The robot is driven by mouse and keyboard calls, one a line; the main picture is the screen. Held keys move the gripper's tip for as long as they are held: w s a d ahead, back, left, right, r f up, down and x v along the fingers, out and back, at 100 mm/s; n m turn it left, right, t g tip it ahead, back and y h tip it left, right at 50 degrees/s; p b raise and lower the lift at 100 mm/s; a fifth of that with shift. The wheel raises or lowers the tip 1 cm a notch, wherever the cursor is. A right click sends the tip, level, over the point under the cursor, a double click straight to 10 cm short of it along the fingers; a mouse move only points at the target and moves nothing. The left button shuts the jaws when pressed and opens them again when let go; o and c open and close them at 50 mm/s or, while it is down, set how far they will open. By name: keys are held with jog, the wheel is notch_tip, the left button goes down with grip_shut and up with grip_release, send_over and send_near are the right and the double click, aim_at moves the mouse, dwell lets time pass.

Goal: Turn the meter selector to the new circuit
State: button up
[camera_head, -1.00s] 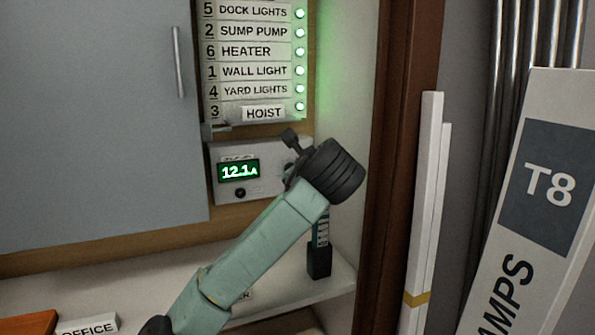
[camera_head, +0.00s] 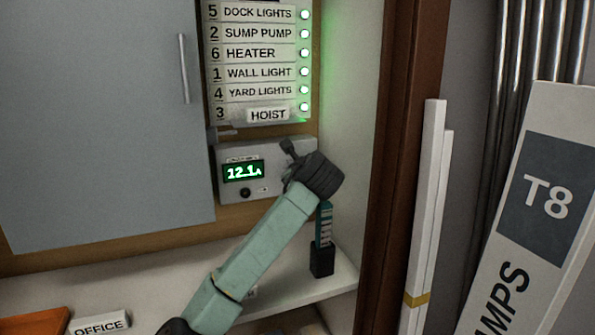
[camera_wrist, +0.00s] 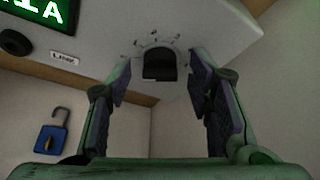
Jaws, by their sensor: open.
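The meter (camera_head: 232,196) is a pale box under the circuit list, with a green display (camera_head: 243,171) reading 12.1 A. In the wrist view its selector knob (camera_wrist: 160,64) is dark, on the pale meter face with small marks around it. My gripper (camera_wrist: 160,88) is open, with one finger on each side of the knob and gaps visible on both sides. In the head view my gripper (camera_head: 291,163) is at the right part of the meter and hides the selector. Which mark the knob points to cannot be read.
The circuit list (camera_head: 258,62) above has several green lights. A grey cabinet door (camera_head: 100,110) stands left. Below is a shelf (camera_head: 285,285) with a dark holder (camera_head: 321,261). White strips (camera_head: 425,200) and a T8 lamp box (camera_head: 550,190) stand right. A blue padlock (camera_wrist: 52,140) hangs nearby.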

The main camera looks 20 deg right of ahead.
jog(key=shift+c, duration=0.3)
grip_shut()
jog(key=shift+b, duration=0.35)
jog(key=shift+d+r+m+y+b, duration=0.1)
jog(key=shift+d+m+y+b, duration=0.1)
jog(key=shift+m+y+b, duration=1.5)
jog(key=shift+m+b, duration=0.3)
jog(key=shift+m, duration=0.1)
jog(key=shift+o, duration=0.3)
grip_release()
